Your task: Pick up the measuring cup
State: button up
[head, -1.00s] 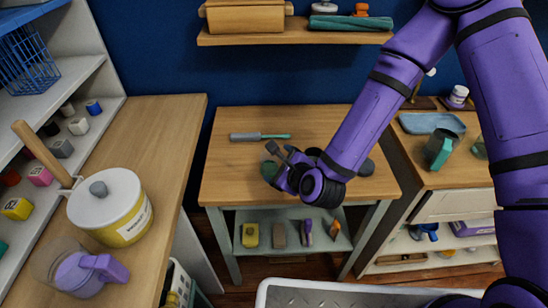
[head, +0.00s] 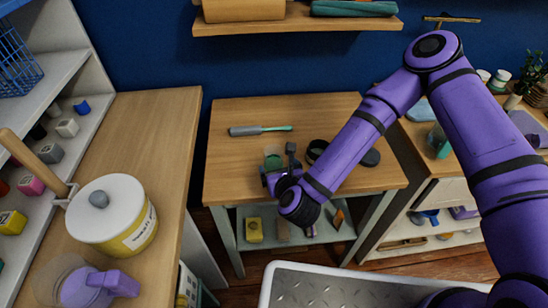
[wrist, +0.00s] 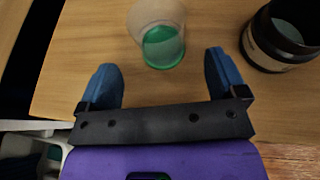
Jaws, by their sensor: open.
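A small clear cup with green in its bottom, which looks like the measuring cup (head: 272,158), stands on the wooden table (head: 225,185) near its middle. In the wrist view the cup (wrist: 160,38) is just beyond my fingertips, lined up with the gap between them and not gripped. My gripper (wrist: 162,62) is open, its two blue fingers spread wide. In the head view my gripper (head: 279,164) is low over the table at the near side of the cup and partly covers it. I cannot tell the exact height between fingers and table.
A dark open jar (wrist: 285,38) stands close to the right finger. A grey tool with a teal handle (head: 260,130) lies behind the cup. A dark round lid (head: 371,158) lies at right.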

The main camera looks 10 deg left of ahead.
aim_at(276, 164)
jog(key=shift+x, duration=3.2)
jog(key=c, duration=1)
